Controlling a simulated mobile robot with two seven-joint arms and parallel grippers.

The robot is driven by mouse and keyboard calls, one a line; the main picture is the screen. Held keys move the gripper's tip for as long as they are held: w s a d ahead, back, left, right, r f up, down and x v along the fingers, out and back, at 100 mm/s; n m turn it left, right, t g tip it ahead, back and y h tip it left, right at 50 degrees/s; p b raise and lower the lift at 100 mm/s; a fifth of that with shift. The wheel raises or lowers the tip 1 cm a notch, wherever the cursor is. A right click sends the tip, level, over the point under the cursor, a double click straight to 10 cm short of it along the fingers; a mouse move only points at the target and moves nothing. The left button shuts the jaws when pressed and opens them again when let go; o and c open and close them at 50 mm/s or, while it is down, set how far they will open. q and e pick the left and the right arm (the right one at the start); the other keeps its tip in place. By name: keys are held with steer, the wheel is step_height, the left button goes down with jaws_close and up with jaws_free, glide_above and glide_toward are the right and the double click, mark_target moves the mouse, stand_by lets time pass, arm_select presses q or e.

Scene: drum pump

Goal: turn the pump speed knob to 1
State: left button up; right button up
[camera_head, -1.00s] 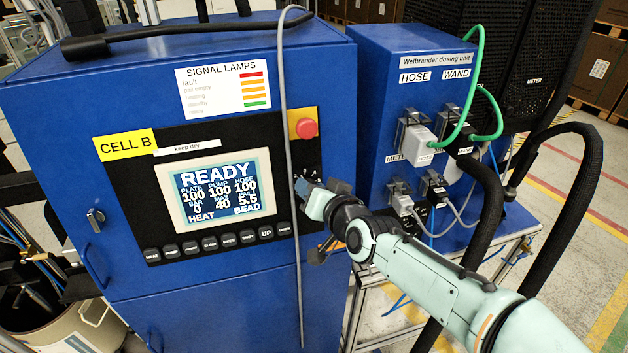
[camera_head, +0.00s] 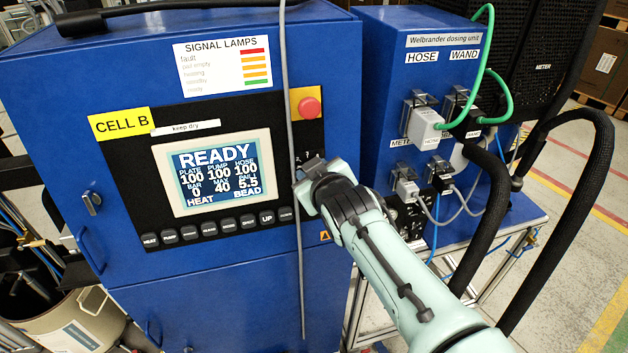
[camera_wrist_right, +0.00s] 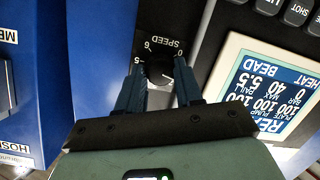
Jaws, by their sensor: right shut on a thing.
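The pump speed knob (camera_wrist_right: 158,72) is a black dial under the word SPEED on the black panel in the right wrist view. My right gripper (camera_wrist_right: 158,88) is shut on the knob, one finger on each side. In the head view my right gripper (camera_head: 312,172) reaches the panel right of the display and hides the knob. Which figure the knob points at I cannot tell. My left gripper is not in view.
The display (camera_head: 218,172) reads READY, with a row of buttons (camera_head: 215,228) below. A red stop button (camera_head: 309,107) sits above my right gripper. A grey cable (camera_head: 291,110) hangs down the cabinet front close to the gripper. The dosing unit (camera_head: 400,70) with hoses stands to the right.

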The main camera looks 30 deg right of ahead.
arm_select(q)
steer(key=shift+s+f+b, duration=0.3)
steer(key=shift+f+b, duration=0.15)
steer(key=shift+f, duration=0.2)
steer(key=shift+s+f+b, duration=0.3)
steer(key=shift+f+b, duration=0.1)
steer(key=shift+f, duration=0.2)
arm_select(e)
steer(key=shift+n+h, duration=0.4)
steer(key=shift+n, duration=0.6)
steer(key=o, duration=1)
steer(key=shift+o, duration=0.2)
steer(key=shift+s+a, duration=0.1)
steer(key=shift+a, duration=0.05)
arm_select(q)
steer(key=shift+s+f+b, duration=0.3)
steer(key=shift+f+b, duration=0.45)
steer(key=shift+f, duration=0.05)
arm_select(e)
steer(key=v, duration=1.3)
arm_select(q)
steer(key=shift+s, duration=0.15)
arm_select(e)
steer(key=shift+s, duration=0.1)
